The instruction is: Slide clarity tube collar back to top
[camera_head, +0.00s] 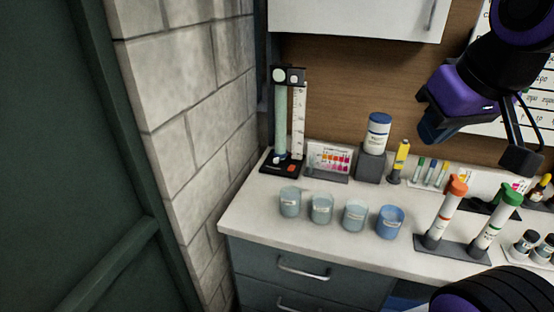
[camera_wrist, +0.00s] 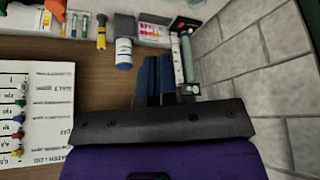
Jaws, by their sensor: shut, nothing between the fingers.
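The clarity tube (camera_head: 281,122) is a tall pale green cylinder standing upright at the back left of the counter, beside a white ruled scale (camera_head: 299,122). A black block (camera_head: 288,76) with a pale round face is at its top, and a black base (camera_head: 280,164) is below. A small bluish band shows low on the tube; I cannot tell for sure which part is the collar. My gripper (camera_head: 435,131) is shut and empty, well to the right of the tube. In the wrist view, my blue fingers (camera_wrist: 157,65) are left of the tube (camera_wrist: 187,58), apart from it.
A colour chart (camera_head: 329,158), a blue-capped bottle (camera_head: 378,132) and a yellow tool (camera_head: 401,158) stand right of the tube. Several cups (camera_head: 322,208) line the front. A block wall (camera_head: 190,100) is close on the left; a cabinet (camera_head: 360,18) hangs above.

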